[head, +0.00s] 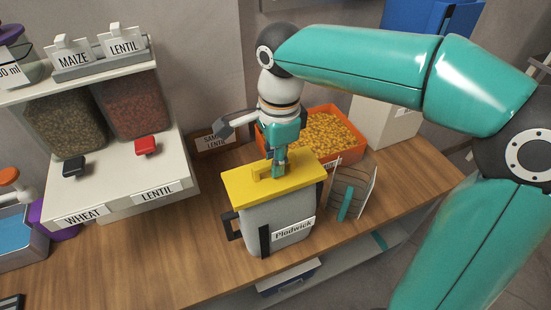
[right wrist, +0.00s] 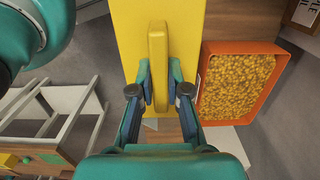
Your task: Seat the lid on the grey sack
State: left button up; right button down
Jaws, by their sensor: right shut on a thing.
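The grey sack (head: 288,236), labelled Plodwick and with a dark handle on its left side, stands upright on the wooden bench. The yellow lid (head: 240,190) lies flat over its top, overhanging slightly at the left. I cannot tell whether a small gap is left under it. My right gripper (head: 277,168) comes down from above and is shut on the lid's raised yellow grip bar. In the right wrist view the fingers (right wrist: 160,87) lie on both sides of the bar (right wrist: 158,45), and the lid (right wrist: 190,25) hides the sack. My left gripper does not show.
An orange tray of yellow pieces (head: 325,135) stands behind the sack. A white shelf with wheat and lentil bins (head: 120,180) is at the left.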

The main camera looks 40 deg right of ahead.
jog(key=shift+f, duration=0.4)
jog(key=c, duration=1.1)
grip_release()
jog(key=shift+r, duration=0.15)
jog(key=r, duration=1.1)
jog(key=shift+d+r, duration=0.3)
